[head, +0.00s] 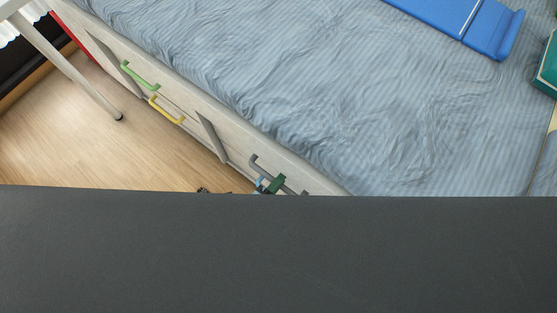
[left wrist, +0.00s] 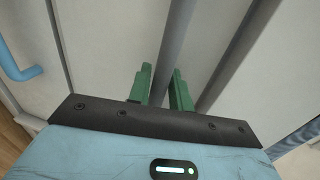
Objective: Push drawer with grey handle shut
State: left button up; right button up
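The grey handle (head: 256,162) is on the bed's drawer front, the rightmost of the handles in the head view. My left gripper (head: 276,184) has green fingers and is at this handle. In the left wrist view the gripper (left wrist: 163,88) has its two fingers a little apart, with a grey bar (left wrist: 175,40) running between them. I cannot tell whether they press on it. The pale drawer front (left wrist: 110,40) is close in front of the fingers. How far the drawer stands out is unclear. My right gripper is not in view.
A green handle (head: 140,76) and a yellow handle (head: 166,110) are further left on the bed's front. The bed (head: 300,80) has a blue striped cover. A light post (head: 70,65) stands left. Wooden floor (head: 80,145) is clear. A dark surface hides the lower head view.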

pick_arm(q)
jog(key=shift+o, duration=1.4)
jog(key=shift+s, duration=0.1)
jog(key=p+v, duration=0.1)
jog(key=v, duration=0.6)
jog(key=shift+s+a, duration=0.25)
